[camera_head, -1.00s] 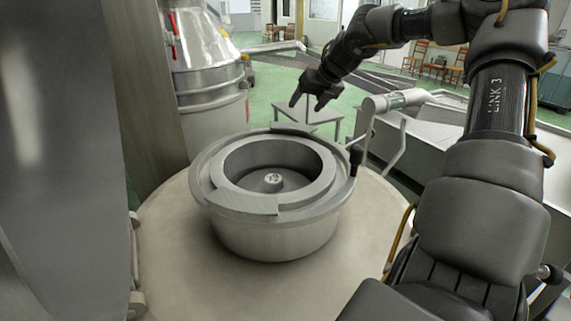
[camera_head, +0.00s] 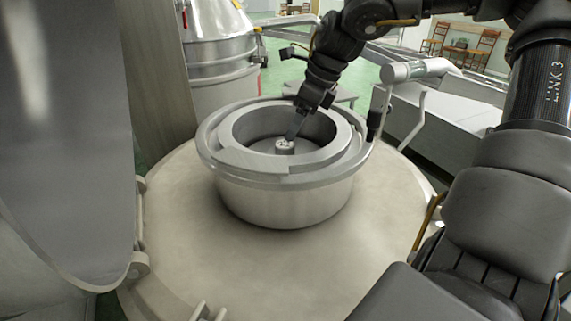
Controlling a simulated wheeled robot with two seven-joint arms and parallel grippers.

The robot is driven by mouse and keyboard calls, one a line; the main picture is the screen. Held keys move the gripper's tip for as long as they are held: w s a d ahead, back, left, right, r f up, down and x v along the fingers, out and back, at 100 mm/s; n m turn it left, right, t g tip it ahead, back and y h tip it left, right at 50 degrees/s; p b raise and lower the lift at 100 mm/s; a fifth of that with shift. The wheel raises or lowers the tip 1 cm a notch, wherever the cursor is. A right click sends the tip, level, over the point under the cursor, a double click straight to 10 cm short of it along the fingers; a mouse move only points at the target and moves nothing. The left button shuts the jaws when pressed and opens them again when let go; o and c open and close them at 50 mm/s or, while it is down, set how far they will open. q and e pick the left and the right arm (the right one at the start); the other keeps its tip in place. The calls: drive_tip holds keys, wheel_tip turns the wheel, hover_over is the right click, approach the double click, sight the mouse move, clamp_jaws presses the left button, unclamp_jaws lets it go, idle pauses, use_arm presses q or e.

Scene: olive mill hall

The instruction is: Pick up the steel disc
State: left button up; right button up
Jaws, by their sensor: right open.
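A round steel piece (camera_head: 240,156) with a broad flat ring on top and a deep round opening sits on a pale round surface. I cannot tell whether the steel disc is this ring or a separate part. My right gripper (camera_head: 294,133) comes down from the back right over the opening. Its fingertips are close to the hub; contact cannot be told. It is open, with nothing seen between the fingers. My left gripper is not in view.
The pale round surface (camera_head: 280,262) is clear at the front. A pipe with a dark handle (camera_head: 374,122) stands close to the right rim. A tall grey metal panel (camera_head: 65,140) blocks the left. A steel vessel (camera_head: 220,50) stands behind.

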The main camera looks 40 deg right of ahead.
sight(286, 144)
drive_tip(key=shift+w+a+f, duration=0.15)
drive_tip(key=shift+w+f, duration=0.05)
drive_tip(key=shift+f, duration=0.35)
drive_tip(key=shift+w, duration=0.1)
drive_tip(key=shift+f+b, duration=0.4)
drive_tip(key=shift+f, duration=0.05)
drive_tip(key=b+x, duration=0.2)
drive_tip(key=x, duration=0.1)
drive_tip(key=shift+a+f, duration=0.25)
drive_tip(key=shift+f, duration=0.1)
drive_tip(key=shift+w+f+b, duration=0.2)
drive_tip(key=shift+w+b, duration=0.05)
drive_tip(key=shift+b, duration=0.1)
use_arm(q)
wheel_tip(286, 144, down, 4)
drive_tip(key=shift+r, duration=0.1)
use_arm(e)
drive_tip(key=shift+r, duration=0.1)
drive_tip(key=shift+s, duration=0.1)
drive_tip(key=c, duration=1.4)
